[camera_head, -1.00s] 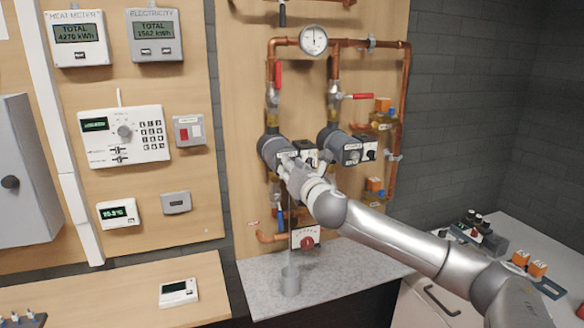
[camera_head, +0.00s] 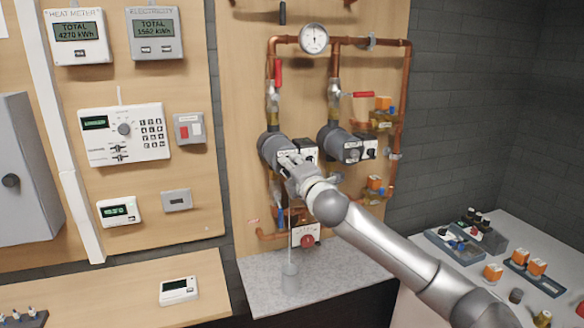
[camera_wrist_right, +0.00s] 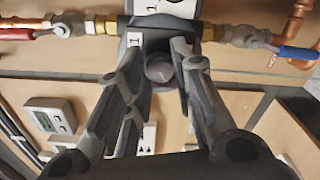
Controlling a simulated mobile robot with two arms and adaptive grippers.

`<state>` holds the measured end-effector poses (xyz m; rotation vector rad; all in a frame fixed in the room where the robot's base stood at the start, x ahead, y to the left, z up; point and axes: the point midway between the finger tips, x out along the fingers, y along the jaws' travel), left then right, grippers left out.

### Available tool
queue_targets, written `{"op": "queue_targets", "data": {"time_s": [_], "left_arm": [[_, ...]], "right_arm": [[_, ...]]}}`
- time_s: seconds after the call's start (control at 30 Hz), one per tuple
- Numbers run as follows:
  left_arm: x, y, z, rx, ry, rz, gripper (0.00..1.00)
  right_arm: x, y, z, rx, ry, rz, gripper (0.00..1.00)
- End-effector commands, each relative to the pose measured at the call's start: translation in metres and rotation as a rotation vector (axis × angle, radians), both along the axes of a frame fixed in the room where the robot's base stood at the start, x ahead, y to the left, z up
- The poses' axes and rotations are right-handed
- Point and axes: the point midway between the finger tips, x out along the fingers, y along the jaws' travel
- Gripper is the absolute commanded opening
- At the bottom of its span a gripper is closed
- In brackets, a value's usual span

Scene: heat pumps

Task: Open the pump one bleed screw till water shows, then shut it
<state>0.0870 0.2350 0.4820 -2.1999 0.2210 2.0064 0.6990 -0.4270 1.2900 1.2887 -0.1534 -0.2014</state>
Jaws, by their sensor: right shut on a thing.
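Pump one (camera_head: 270,147) is the left dark grey pump on the pipework, and its end also shows at the top of the right wrist view (camera_wrist_right: 150,38) with a label "1". My right gripper (camera_head: 287,164) is at the front of this pump. In the wrist view its two fingers (camera_wrist_right: 158,52) lie on either side of the round grey bleed screw (camera_wrist_right: 160,71). They are closed on it, though the exact contact is hard to see. I cannot tell whether that is water. My left gripper is out of view.
A second pump (camera_head: 335,143) sits close to the right. A red-handled valve (camera_head: 357,94) and a gauge (camera_head: 314,39) are above. A red knob (camera_head: 307,241) is below. The counter (camera_head: 490,250) at right holds several small parts.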

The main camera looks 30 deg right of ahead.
Motion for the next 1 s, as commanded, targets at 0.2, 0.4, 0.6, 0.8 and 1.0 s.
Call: {"op": "queue_targets", "data": {"time_s": [0.2,0.4,0.6,0.8,1.0], "left_arm": [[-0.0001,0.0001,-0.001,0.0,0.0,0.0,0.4],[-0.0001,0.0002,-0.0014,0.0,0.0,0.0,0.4],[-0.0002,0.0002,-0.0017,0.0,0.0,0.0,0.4],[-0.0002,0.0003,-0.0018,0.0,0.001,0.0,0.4],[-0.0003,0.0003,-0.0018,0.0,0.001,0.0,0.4]], "right_arm": [[0.0003,0.0011,-0.0029,0.19,-0.04,0.002,0.0],[0.0002,0.0009,-0.0026,0.327,-0.073,0.001,0.0],[0.0002,0.0007,-0.0021,0.418,-0.095,0.0,0.0],[0.0003,0.001,-0.0025,0.465,-0.105,0.001,0.0],[0.0002,0.0009,-0.0025,0.478,-0.109,0.0,0.0]]}}
